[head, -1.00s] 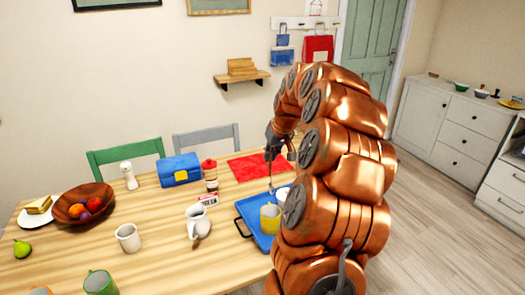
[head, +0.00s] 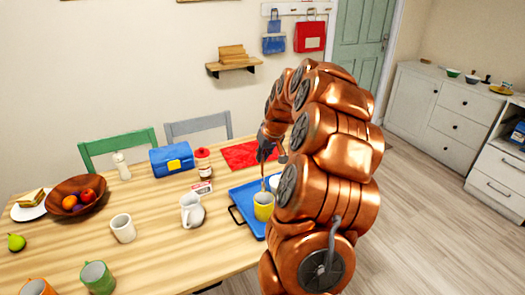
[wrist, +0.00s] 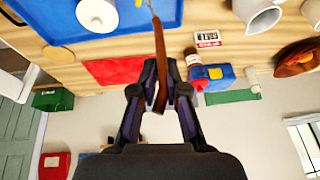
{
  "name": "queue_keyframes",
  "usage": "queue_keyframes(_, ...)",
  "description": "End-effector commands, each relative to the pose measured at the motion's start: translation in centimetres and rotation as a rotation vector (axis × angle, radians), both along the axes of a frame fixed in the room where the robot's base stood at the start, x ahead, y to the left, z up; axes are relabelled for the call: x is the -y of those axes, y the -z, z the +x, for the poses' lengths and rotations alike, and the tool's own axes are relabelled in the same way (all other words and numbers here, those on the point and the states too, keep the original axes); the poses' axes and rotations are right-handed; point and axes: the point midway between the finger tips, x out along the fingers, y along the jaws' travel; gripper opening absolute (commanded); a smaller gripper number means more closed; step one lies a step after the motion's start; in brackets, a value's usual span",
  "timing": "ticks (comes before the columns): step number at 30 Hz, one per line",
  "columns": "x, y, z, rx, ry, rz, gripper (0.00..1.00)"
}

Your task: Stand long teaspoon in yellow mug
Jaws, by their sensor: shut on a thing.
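The yellow mug (head: 264,207) stands upright on the blue tray (head: 246,190). My gripper (wrist: 160,75) is shut on the long teaspoon (wrist: 160,45), a thin brownish stick running between the fingers. In the head view my gripper (head: 266,152) is above the mug and the teaspoon (head: 263,184) hangs nearly upright. Its lower end meets the mug's rim in the picture; I cannot tell whether it is inside or just above or behind. The mug's inside is hidden.
A white jug (head: 191,211) stands left of the tray. A red mat (head: 247,155), red-lidded jar (head: 203,160) and blue box (head: 172,160) lie behind. The table's front middle is clear.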

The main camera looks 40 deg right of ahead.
Motion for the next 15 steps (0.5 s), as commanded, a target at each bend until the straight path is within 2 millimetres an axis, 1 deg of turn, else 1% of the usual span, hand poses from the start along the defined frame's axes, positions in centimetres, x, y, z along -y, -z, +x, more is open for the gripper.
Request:
queue_keyframes(6,0.0,1.7,0.0,0.002,0.001,-0.001,0.00)
queue_keyframes(15,0.0,3.6,0.0,0.002,0.000,-0.001,0.00)
